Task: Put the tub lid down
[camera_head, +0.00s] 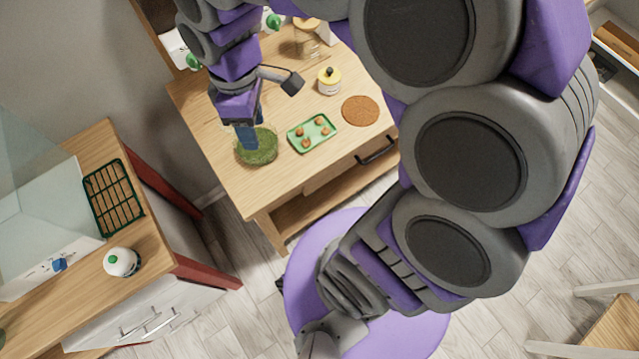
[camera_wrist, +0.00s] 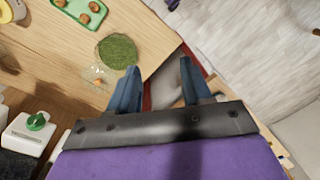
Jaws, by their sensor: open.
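My gripper (camera_wrist: 160,78) is open, with its two blue fingers apart and nothing seen between them. In the head view my gripper (camera_head: 249,140) is over the near left part of the wooden table (camera_head: 215,110), in front of a round green mossy patch (camera_head: 262,157). The patch also shows in the wrist view (camera_wrist: 118,50), up and left of the fingers. A small clear piece (camera_wrist: 97,77) lies on the table beside the patch, left of the fingers. I cannot tell whether it is the tub lid. No other lid is clear to see.
A green tray (camera_head: 311,133) with several brown pieces, a cork mat (camera_head: 360,111) and a yellow-and-white jar (camera_head: 329,81) are on the table. A counter at left holds a green rack (camera_head: 113,197) and a round white item (camera_head: 122,262). The table's front edge is close to my gripper.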

